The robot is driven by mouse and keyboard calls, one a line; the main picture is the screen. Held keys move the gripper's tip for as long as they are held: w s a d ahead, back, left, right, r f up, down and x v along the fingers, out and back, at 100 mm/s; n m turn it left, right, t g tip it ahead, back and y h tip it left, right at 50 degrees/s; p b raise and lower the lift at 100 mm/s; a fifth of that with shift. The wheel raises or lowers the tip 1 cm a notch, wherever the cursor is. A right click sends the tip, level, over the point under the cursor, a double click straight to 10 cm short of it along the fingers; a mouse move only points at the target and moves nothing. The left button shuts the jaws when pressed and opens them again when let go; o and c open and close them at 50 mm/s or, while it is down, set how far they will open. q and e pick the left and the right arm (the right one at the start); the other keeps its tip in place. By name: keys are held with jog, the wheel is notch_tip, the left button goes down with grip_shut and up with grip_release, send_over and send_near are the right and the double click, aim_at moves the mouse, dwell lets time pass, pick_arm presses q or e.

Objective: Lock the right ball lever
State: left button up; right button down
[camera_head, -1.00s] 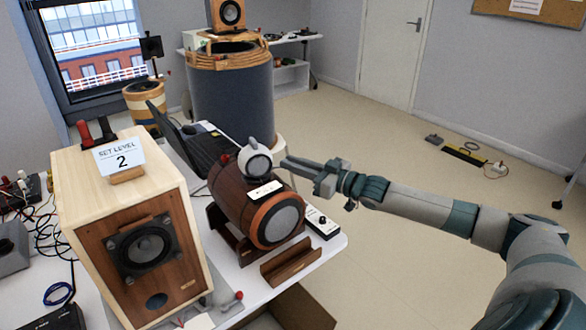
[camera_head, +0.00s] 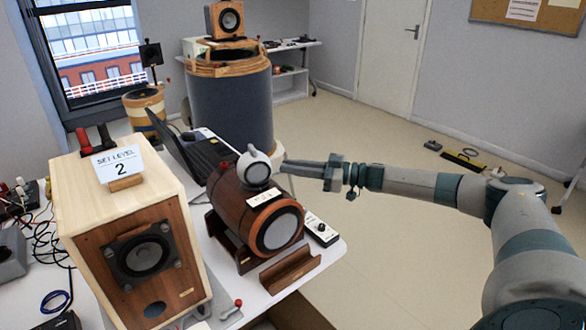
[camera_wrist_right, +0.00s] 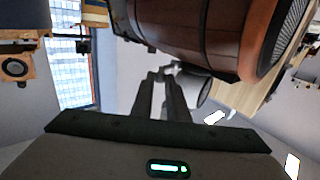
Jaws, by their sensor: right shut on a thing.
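A white ball-shaped unit (camera_head: 254,168) sits on top of a dark wooden barrel speaker (camera_head: 238,205). A small red knob (camera_head: 226,166) shows on the ball's left side. My right gripper (camera_head: 284,167) reaches in from the right, its fingertips at the ball's right side. In the right wrist view, my right gripper's fingers (camera_wrist_right: 169,75) are close together on a small pale metal piece beside the pale ball (camera_wrist_right: 196,88), which looks like the right lever. The fingertips hide most of it, so I cannot tell its angle. My left gripper is out of view.
A wooden box speaker (camera_head: 142,255) with a "SET LEVEL 2" card stands at left. A laptop (camera_head: 200,150) lies behind the barrel. A small control box (camera_head: 321,229) and wooden cradle (camera_head: 290,270) are near the table's right edge.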

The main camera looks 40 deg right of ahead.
pick_arm(q)
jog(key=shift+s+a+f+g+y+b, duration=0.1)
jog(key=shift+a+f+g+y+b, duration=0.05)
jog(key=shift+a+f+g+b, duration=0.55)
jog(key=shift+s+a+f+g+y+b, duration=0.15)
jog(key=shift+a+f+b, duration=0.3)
jog(key=shift+b, duration=0.45)
pick_arm(e)
jog(key=shift+w+d+n+g+y, duration=0.15)
jog(key=shift+w+n+g+y, duration=0.35)
jog(key=shift+n+g+y, duration=0.45)
jog(key=shift+w+d+n+g+y, duration=0.15)
jog(key=shift+w+n+g+y, duration=0.5)
jog(key=shift+g, duration=0.5)
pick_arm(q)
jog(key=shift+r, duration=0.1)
pick_arm(e)
jog(key=shift+s, duration=0.15)
jog(key=c, duration=1.7)
grip_release()
